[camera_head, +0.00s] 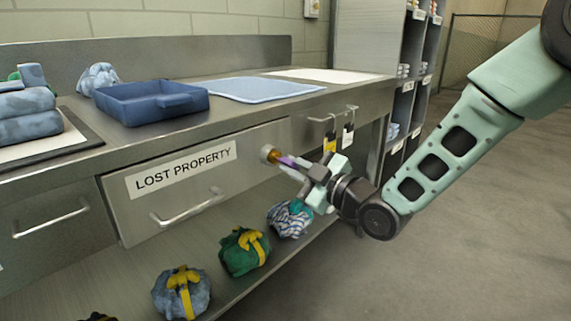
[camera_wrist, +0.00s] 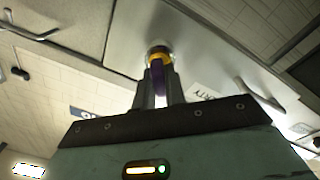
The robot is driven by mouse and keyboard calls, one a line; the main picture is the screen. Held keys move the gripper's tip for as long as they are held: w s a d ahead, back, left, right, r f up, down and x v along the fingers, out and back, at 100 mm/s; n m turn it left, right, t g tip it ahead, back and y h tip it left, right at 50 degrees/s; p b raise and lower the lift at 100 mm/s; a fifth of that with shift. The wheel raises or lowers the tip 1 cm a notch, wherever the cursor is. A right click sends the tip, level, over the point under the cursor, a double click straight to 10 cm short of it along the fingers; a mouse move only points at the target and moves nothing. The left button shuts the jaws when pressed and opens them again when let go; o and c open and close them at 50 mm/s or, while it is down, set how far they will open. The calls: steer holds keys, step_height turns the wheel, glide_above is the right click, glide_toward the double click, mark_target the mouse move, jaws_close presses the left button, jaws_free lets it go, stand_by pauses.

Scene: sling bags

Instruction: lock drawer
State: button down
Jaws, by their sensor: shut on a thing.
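The drawer labelled "LOST PROPERTY" (camera_head: 140,215) is in the bench front and looks closed. Its bar handle (camera_head: 188,208) is below the label. A round metal lock (camera_head: 267,153) sticks out at the drawer's upper right; it also shows in the wrist view (camera_wrist: 158,49). My gripper (camera_head: 292,167) is shut on a key with a purple and orange-yellow grip (camera_head: 286,161). The key also shows between my fingers in the wrist view (camera_wrist: 157,76). It points at the lock and appears to meet it. How deep it sits, and its turn, I cannot tell.
A blue tray (camera_head: 150,103) and a blue mat (camera_head: 262,89) lie on the bench. Tied cloth bundles (camera_head: 243,252) sit on the lower shelf. The floor at right is clear.

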steer(key=shift+b, duration=0.35)
steer(key=shift+f+n+b, duration=0.1)
steer(key=shift+n+b, duration=0.5)
steer(key=shift+n, duration=0.2)
steer(key=shift+n+b, duration=1.1)
steer(key=shift+b, duration=0.05)
steer(key=shift+n+b, duration=2.9)
steer(key=shift+b, duration=1)
steer(key=c, duration=0.7)
jaws_free()
